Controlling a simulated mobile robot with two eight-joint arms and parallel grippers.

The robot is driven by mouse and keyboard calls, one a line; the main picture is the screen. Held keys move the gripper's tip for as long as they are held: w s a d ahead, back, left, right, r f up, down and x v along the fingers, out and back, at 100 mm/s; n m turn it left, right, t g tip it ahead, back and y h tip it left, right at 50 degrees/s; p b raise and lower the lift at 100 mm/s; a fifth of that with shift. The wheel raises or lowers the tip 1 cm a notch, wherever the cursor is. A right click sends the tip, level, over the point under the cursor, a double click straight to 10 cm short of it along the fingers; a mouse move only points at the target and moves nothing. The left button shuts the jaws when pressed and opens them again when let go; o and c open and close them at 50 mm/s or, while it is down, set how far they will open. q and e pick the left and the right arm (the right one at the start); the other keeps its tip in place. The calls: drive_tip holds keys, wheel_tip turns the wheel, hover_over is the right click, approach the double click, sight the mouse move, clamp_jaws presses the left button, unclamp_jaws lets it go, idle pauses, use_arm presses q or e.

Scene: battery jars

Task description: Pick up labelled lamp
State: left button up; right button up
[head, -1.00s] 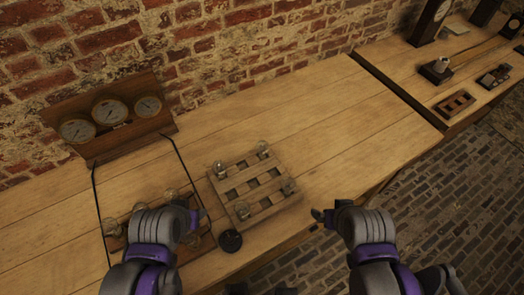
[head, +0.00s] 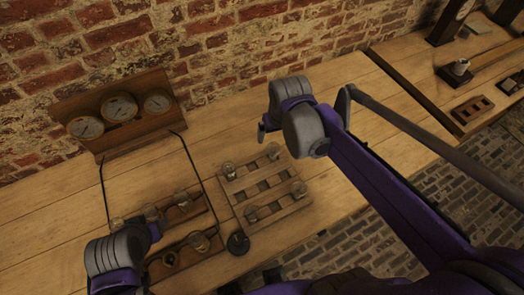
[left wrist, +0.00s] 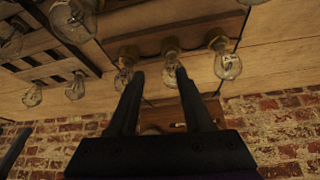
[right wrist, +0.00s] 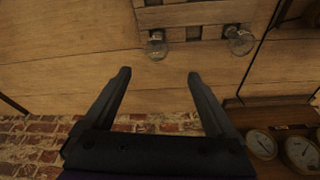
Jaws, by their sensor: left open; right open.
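In the left wrist view, a clear glass lamp with a small white label (left wrist: 228,66) sits in a wooden holder, right of my left gripper (left wrist: 160,75). That gripper is open and empty, its fingertips close to other lamps. In the head view, my left arm (head: 115,255) is over the left part of the lamp holder (head: 205,252) and hides some of it. I cannot read a label there. My right gripper (head: 265,130) is open and empty behind the slatted rack (head: 282,204). The right wrist view shows its open fingers (right wrist: 159,74) apart from two rack lamps (right wrist: 157,46).
A wooden stand with three gauges (head: 120,108) stands by the brick wall, with dark cables running to the holder. A round black knob (head: 238,243) is between holder and rack. The bench behind the rack is mostly clear.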

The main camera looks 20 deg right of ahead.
sight(274, 144)
drive_tip(key=x, duration=0.3)
drive_tip(key=shift+s+f, duration=0.1)
drive_tip(key=shift+f, duration=0.35)
drive_tip(key=x, duration=0.5)
drive_tip(key=shift+w+d+f+b, duration=0.25)
drive_tip(key=shift+w+d+b, duration=0.05)
drive_tip(key=shift+d, duration=0.05)
clamp_jaws()
